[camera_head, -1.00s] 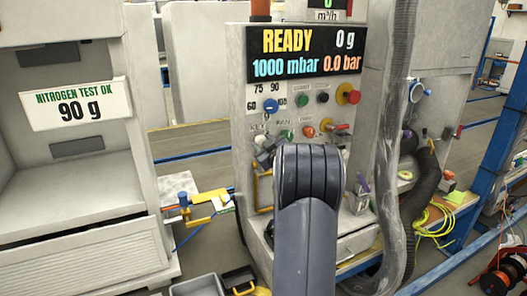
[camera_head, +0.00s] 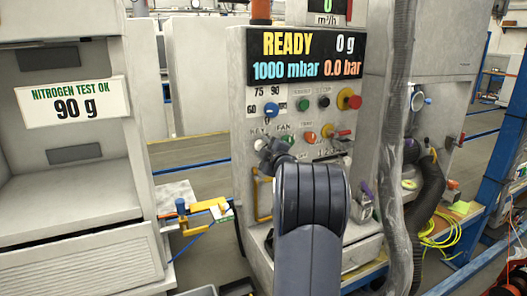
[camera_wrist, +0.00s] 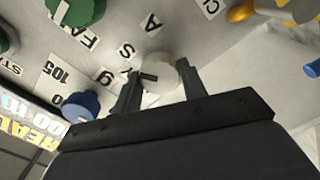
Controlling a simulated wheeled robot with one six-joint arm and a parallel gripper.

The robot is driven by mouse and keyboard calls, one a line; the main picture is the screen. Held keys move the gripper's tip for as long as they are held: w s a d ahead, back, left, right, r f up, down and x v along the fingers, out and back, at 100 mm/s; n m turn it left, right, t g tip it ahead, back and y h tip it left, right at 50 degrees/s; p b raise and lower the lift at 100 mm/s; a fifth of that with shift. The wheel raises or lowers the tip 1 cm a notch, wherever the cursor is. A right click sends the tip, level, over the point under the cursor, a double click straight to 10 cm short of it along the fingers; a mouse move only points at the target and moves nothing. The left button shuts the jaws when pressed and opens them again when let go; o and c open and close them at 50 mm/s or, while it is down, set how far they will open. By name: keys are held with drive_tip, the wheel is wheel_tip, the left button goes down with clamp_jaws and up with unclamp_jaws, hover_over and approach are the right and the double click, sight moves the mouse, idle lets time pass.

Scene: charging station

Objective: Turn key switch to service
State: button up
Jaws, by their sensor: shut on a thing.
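A pale round key switch knob (camera_wrist: 158,85) with a dark slot mark shows in the wrist view, on the grey panel by letter labels such as "A" and "S". My gripper (camera_wrist: 161,91) has one finger on each side of the knob and is shut on it. The display (camera_head: 306,54) reads READY, 0 g, 1000 mbar and 0.0 bar. Which label the switch points to is not clear.
A blue knob (camera_head: 271,110), a green knob (camera_head: 288,139), an orange button (camera_head: 310,137) and a red button (camera_head: 353,102) sit near the gripper on the panel. A thick grey hose (camera_head: 396,150) hangs to the right. A yellow clamp (camera_head: 206,208) stands at lower left.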

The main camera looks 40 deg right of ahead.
idle(0.4)
drive_tip(key=o, duration=1)
drive_tip(key=shift+c, duration=0.2)
drive_tip(key=shift+s, duration=0.1)
drive_tip(key=b+v, duration=0.1)
drive_tip(key=v, duration=0.9)
drive_tip(key=shift+s, duration=0.3)
drive_tip(key=shift+w, duration=0.1)
drive_tip(key=p+x, duration=0.1)
drive_tip(key=x, duration=0.9)
drive_tip(key=shift+w, duration=0.35)
